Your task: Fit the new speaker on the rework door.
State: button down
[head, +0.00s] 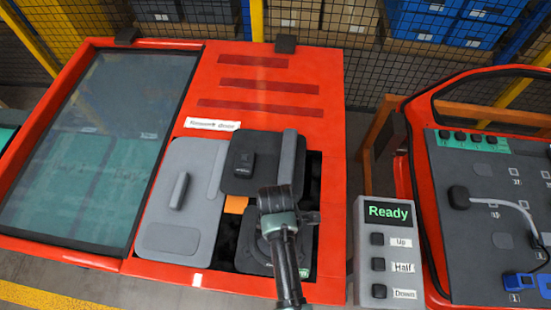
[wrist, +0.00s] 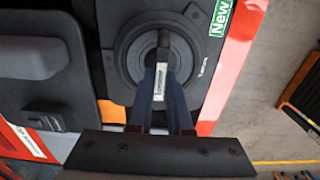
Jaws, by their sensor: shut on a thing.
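The red rework door (head: 265,68) stands ahead in the head view, with a white "Rework door" label. The new speaker (wrist: 118,62) is a dark square plate with a round cone and a green "New" tag. In the head view the speaker (head: 250,254) is at the lower right of the door, over a dark opening, partly hidden by my arm. My gripper (wrist: 160,88) is shut on the raised piece at the cone's middle; it also shows in the head view (head: 272,212). I cannot tell whether the speaker touches the door.
A grey panel (head: 190,220) with a handle is left of the opening. A dark module (head: 245,160) sits above the speaker, with an orange patch (head: 235,204) between. A control box (head: 378,240) reads "Ready", with Up, Half and Down buttons. Another red door (head: 405,190) stands at right.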

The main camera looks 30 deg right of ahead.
jog(key=shift+f, duration=0.1)
jog(key=c, duration=0.8)
grip_release()
jog(key=shift+o, duration=0.2)
notch_tip(320, 180, up, 13)
jog(key=b, duration=0.1)
